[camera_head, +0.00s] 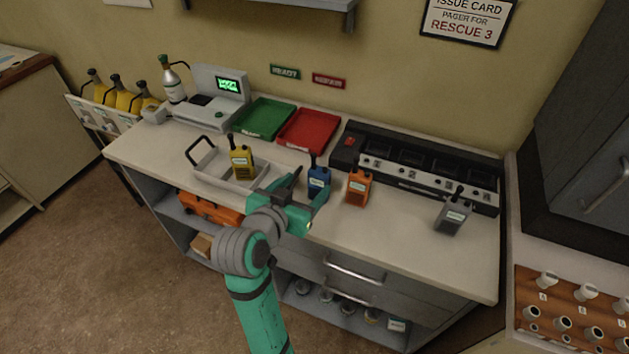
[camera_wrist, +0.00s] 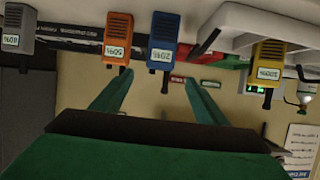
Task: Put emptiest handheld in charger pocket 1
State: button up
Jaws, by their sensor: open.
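The yellow handheld (camera_head: 241,160) stands in a white carrier tray (camera_head: 207,178) left of my gripper. The grey handheld (camera_head: 454,214) stands in front of the charger's right end. Green (camera_head: 263,118) and red (camera_head: 308,130) trays lie at the back. The counter's front right (camera_head: 400,235) is clear.

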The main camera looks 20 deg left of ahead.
aim_at(318, 172)
jog(key=x, duration=1)
jog(key=shift+r, duration=0.15)
jog(key=c, duration=1.5)
jog(key=shift+o, duration=0.2)
jog(key=shift+r, duration=0.1)
